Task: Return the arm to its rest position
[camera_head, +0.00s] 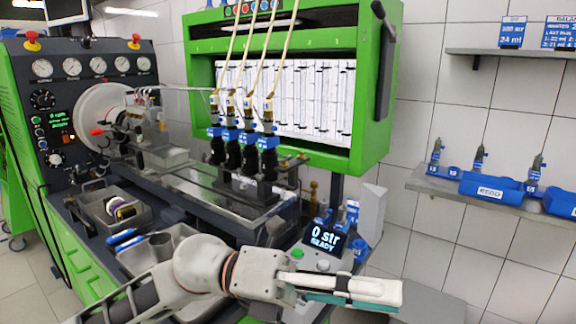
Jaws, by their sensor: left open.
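My left arm enters from the bottom left of the head view and reaches right, low across the front of the green test bench. My left gripper (385,296) is at the end of it, seen side-on, with its pale fingers pointing right. It is open, and no object shows in it. The gripper is in front of the small display reading "0 str READY" (326,238), near the bench's front right corner. The arm hides part of the bench's front edge and trays. My right gripper is not in view.
Several injectors (240,140) stand before the green-framed measuring panel (386,90). Metal trays (120,212) lie on the bench's left front. A wall shelf (470,199) at right holds blue bins (490,188). Floor is partly clear at lower right.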

